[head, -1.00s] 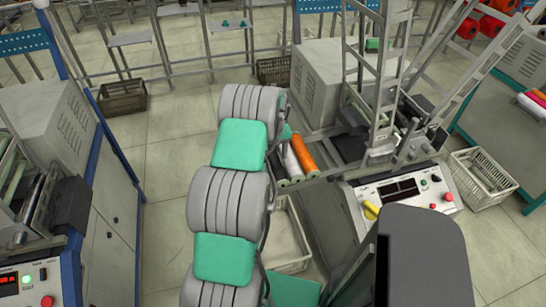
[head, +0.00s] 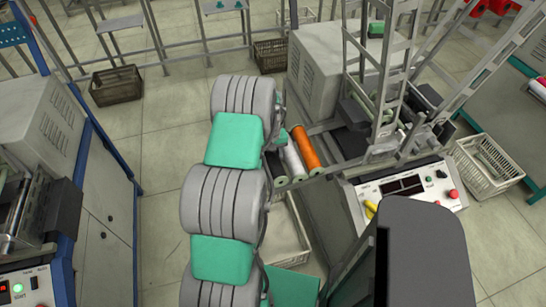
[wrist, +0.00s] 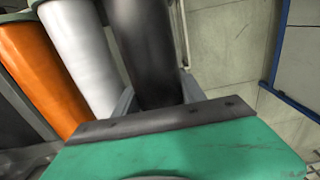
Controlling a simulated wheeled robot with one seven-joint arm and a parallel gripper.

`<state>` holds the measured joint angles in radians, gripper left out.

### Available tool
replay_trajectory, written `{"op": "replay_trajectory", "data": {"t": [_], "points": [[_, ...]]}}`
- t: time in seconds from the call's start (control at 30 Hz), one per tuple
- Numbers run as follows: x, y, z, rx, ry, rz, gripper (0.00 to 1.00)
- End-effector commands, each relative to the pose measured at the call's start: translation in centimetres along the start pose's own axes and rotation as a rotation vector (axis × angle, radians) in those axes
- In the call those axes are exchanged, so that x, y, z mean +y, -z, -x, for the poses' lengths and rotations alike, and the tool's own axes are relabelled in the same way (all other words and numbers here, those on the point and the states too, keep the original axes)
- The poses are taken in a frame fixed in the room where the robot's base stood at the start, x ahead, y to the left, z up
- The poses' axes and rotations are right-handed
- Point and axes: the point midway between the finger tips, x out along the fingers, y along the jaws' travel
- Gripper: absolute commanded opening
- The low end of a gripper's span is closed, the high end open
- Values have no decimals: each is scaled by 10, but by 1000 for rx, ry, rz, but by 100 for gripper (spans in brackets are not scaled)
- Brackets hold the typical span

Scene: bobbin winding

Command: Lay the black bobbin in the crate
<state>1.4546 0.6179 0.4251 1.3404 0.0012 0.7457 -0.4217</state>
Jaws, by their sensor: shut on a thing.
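The black bobbin (wrist: 143,45) stands out in the wrist view, between the fingers of my gripper (wrist: 157,97), which is shut on it. The black bobbin is beside a white bobbin (wrist: 75,50), with an orange bobbin (wrist: 38,75) beyond it. In the head view, the white bobbin (head: 294,160) and orange bobbin (head: 305,148) lie side by side on the machine's front rack; my arm hides my gripper and most of the black bobbin. A pale crate (head: 290,245) is on the floor below the rack, partly hidden by my arm.
The winding machine (head: 405,190) with its control panel and tall metal frames stands right of my arm. Another pale crate (head: 487,165) is on the floor at right. Brown crates (head: 117,85) stand farther back. A blue-framed machine (head: 50,130) is at left, with open floor between.

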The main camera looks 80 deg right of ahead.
Motion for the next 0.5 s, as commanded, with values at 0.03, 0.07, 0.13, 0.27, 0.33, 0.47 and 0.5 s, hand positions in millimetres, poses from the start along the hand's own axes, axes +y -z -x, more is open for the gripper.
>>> {"op": "replay_trajectory", "data": {"t": [0.03,0.07,0.13,0.27,0.33,0.47,0.5], "points": [[-1,-1,3,2,-1,0,3],[0,0,4,3,-2,-1,2],[2,3,4,-1,0,-1,2],[7,10,10,-9,5,-2,2],[7,10,16,-11,6,-2,2],[7,10,28,-8,5,-2,2],[6,9,32,-8,4,-2,2]]}}
